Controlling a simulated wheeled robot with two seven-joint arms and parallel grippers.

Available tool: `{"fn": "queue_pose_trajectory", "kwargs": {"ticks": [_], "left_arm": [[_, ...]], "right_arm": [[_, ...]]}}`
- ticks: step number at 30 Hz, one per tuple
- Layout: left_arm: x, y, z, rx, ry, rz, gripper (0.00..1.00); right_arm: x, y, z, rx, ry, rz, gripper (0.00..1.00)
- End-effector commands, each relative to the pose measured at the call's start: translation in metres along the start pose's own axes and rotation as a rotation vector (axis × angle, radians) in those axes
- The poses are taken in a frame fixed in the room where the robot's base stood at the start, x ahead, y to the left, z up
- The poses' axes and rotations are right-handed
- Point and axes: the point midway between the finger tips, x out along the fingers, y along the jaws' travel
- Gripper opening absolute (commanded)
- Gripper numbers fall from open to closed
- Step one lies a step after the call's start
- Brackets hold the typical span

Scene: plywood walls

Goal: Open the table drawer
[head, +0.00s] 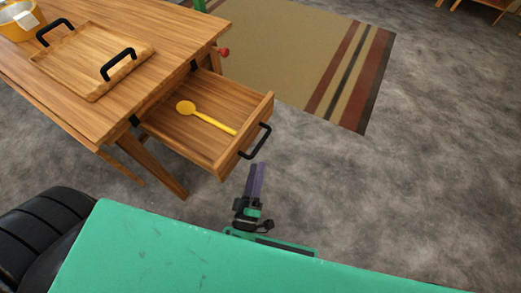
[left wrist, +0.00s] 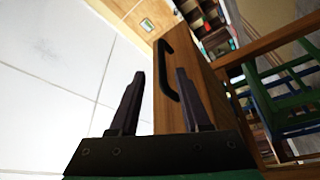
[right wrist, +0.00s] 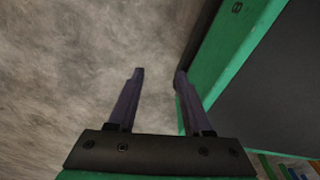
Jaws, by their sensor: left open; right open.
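The wooden table (head: 150,25) has its drawer (head: 222,158) pulled out, with a yellow spoon (head: 207,117) lying inside. The drawer's black bar handle (head: 257,142) is on its front face and also shows in the left wrist view (left wrist: 168,75). My left gripper (head: 257,166) is open just in front of the handle; in the left wrist view its fingertips (left wrist: 160,72) appear either side of the handle, with nothing gripped. My right gripper (right wrist: 158,72) is open and empty in the right wrist view, above the grey floor beside my green body. It is not in the head view.
A wooden tray (head: 70,75) with black handles lies on the tabletop, and a yellow container (head: 17,27) stands at its far left corner. A red knob (head: 223,52) sits at the table's side. A striped rug (head: 290,55) lies beyond. The grey floor right of the drawer is clear.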

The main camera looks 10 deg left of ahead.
Motion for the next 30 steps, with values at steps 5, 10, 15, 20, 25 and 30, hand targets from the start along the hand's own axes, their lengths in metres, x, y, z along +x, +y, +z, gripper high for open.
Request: {"fn": "queue_pose_trajectory", "kwargs": {"ticks": [5, 10, 15, 20, 25, 30], "left_arm": [[-0.045, -0.001, 0.002, 0.000, -0.003, -0.001, 0.47], [-0.060, 0.000, 0.001, 0.000, -0.002, 0.000, 0.47], [-0.060, 0.000, 0.001, 0.000, -0.001, 0.001, 0.47], [-0.060, 0.000, 0.001, 0.000, 0.000, 0.001, 0.47], [-0.060, 0.000, 0.001, 0.000, 0.000, 0.001, 0.47], [-0.060, 0.000, 0.001, 0.000, -0.001, 0.000, 0.47]], "right_arm": [[0.003, 0.003, -0.014, 0.003, 0.010, 0.004, 0.50], [0.002, 0.003, -0.020, 0.005, 0.010, 0.003, 0.50], [0.001, 0.003, -0.021, 0.006, 0.012, 0.003, 0.50], [0.001, 0.002, -0.020, 0.007, 0.011, 0.003, 0.50], [0.002, 0.001, -0.016, 0.007, 0.005, 0.002, 0.50], [0.002, -0.001, -0.013, 0.007, 0.001, -0.002, 0.50]]}}
